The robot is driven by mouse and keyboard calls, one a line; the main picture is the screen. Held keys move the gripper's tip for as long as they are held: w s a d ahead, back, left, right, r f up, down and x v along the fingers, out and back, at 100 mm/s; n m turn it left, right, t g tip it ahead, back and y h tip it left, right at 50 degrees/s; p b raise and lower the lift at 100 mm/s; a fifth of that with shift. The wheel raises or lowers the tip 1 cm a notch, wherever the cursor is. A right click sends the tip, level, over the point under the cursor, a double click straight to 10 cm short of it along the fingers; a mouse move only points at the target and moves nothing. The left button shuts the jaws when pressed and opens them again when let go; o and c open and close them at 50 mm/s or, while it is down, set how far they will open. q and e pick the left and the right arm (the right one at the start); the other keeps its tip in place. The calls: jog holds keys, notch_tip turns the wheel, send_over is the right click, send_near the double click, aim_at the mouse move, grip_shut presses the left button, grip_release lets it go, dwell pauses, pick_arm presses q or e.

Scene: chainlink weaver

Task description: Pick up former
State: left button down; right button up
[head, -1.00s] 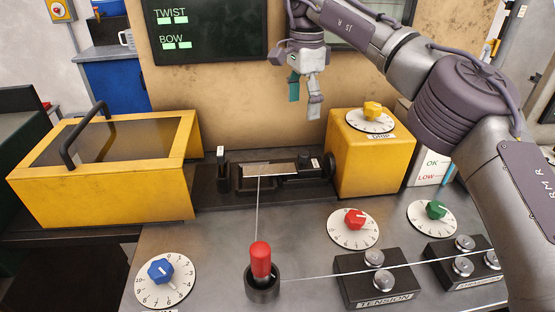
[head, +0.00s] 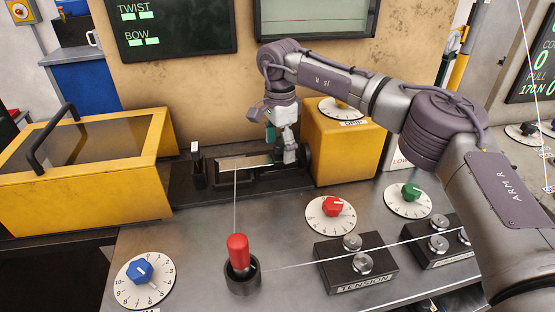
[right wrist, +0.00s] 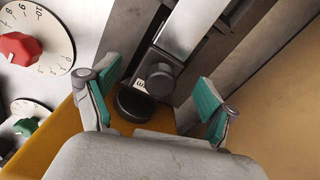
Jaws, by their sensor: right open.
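The former appears to be the flat, pale metal bar (head: 245,162) lying level in a dark holder on the bench. In the right wrist view the bar (right wrist: 196,28) runs from the top edge to a dark mount with a round black knob and a small white label. My right gripper (head: 281,148) is above the right end of the bar, its fingers pointing down. In the right wrist view its teal-padded fingers (right wrist: 157,92) stand apart on either side of the mount, with nothing between them. The fingers partly hide the mount in the head view. My left gripper is not in view.
A yellow block (head: 342,150) with a dial stands just right of the gripper. A yellow case (head: 85,190) is at left. A thin wire runs from the bar to the red-topped peg (head: 238,252), then towards the tension block (head: 355,268). A tan panel stands behind.

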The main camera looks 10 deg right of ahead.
jog(key=shift+f, duration=0.25)
jog(key=shift+s, duration=0.1)
grip_shut()
dwell(0.3)
